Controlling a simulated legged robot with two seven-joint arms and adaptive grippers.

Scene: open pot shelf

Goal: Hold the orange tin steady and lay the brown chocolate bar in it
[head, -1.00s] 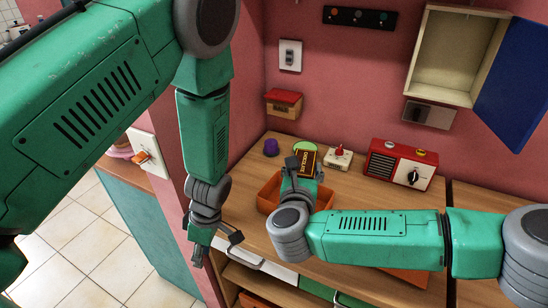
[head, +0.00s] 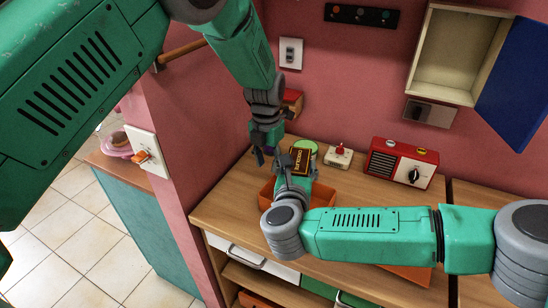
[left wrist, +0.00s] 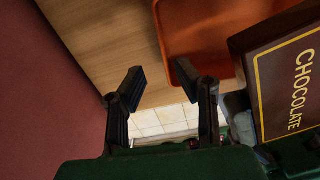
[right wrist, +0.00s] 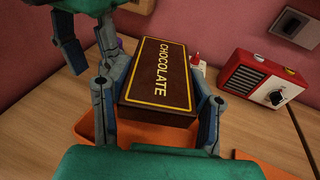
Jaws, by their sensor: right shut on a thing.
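The brown chocolate bar (head: 301,159) is held up above the orange tin (head: 326,194), with its lettered face showing. My right gripper (right wrist: 158,98) is shut on the bar, one finger along each side. My left gripper (head: 265,154) is over the counter, left of the bar and close to it. In the left wrist view my left gripper (left wrist: 158,76) is open and empty, with the tin (left wrist: 205,35) ahead and the bar (left wrist: 285,85) at the right. The tin stands on the counter, partly hidden behind my right gripper and arm. My left gripper appears apart from the tin.
A red radio (head: 401,164), a small white device with a red knob (head: 338,157) and a green round thing (head: 305,145) stand behind the tin. The pink wall is close on the left. A cabinet with an open blue door (head: 513,85) hangs at upper right.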

